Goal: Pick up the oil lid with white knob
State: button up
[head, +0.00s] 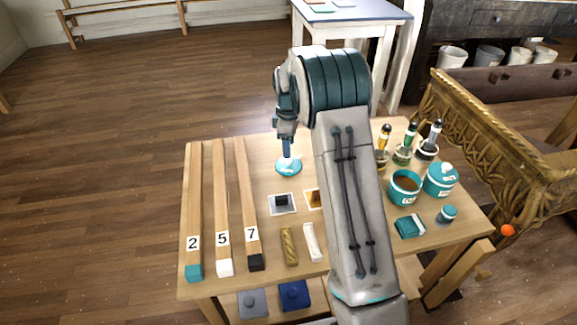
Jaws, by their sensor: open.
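A round teal lid (289,168) lies on the wooden table, directly below my gripper. A pale spot shows on it, but my fingers partly cover its middle, so its knob is not clear. My gripper (287,150) points down with its fingertips just over the lid. Whether they touch it or stand around the knob is too small to tell. An open teal jar (404,190) with brown contents stands at the right. Beside it is a closed teal jar (440,182) whose lid has a white knob (446,168).
Long wooden bars numbered 2, 5 and 7 (246,205) lie at the table's left. Bottles with droppers (408,148) stand at the back right. A teal box (410,227) and a small jar (446,215) are near the right edge. My arm hides the table's middle.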

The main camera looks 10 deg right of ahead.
aim_at(289, 162)
jog(key=shift+s+f+b, duration=0.1)
jog(key=shift+f+b, duration=0.3)
jog(key=shift+f, duration=2.35)
jog(key=c, duration=1.1)
